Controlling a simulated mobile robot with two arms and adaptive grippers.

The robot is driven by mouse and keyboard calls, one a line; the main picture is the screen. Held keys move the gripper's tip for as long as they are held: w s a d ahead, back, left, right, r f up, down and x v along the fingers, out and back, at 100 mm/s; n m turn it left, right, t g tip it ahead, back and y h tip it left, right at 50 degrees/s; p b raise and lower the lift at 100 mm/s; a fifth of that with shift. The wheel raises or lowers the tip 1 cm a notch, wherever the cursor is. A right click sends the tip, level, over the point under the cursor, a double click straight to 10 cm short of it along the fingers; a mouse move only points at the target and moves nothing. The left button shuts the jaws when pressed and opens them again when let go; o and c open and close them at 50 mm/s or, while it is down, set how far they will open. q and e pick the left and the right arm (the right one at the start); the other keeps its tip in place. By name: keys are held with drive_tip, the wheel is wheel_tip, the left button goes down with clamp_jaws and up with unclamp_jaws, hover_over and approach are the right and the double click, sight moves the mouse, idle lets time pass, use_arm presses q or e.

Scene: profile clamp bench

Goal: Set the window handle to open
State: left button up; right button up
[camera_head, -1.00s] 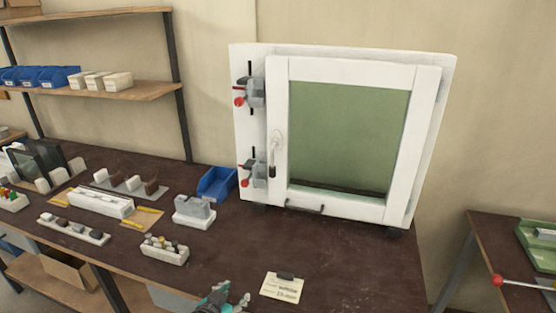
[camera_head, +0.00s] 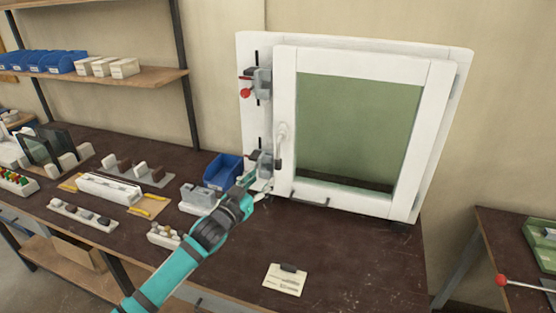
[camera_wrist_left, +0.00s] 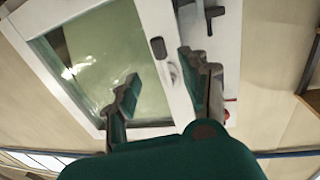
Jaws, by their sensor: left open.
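The white window (camera_head: 360,130) with a green pane stands in a white frame at the back of the bench. In the left wrist view my left gripper (camera_wrist_left: 160,80) has spread fingers. My right gripper is not in view.
Two grey clamps, the upper (camera_head: 258,82) and the lower (camera_head: 262,160), are on the frame left of the sash. The lower is close behind my gripper in the picture. A blue bin (camera_head: 222,168) stands left. A card (camera_head: 286,280) lies on the bench (camera_head: 365,260), clear at right front.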

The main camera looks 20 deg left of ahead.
sight(276, 166)
use_arm(q)
drive_tip(key=w, duration=0.3)
drive_tip(key=w+d+p, duration=0.1)
drive_tip(key=w, duration=0.3)
drive_tip(key=w+d, duration=0.1)
drive_tip(key=w, duration=0.2)
drive_tip(key=shift+w+f+p, duration=0.1)
drive_tip(key=shift+w+p, duration=0.2)
drive_tip(key=shift+w, duration=0.05)
clamp_jaws()
drive_tip(key=shift+d, duration=0.1)
drive_tip(key=shift+w+f, duration=0.2)
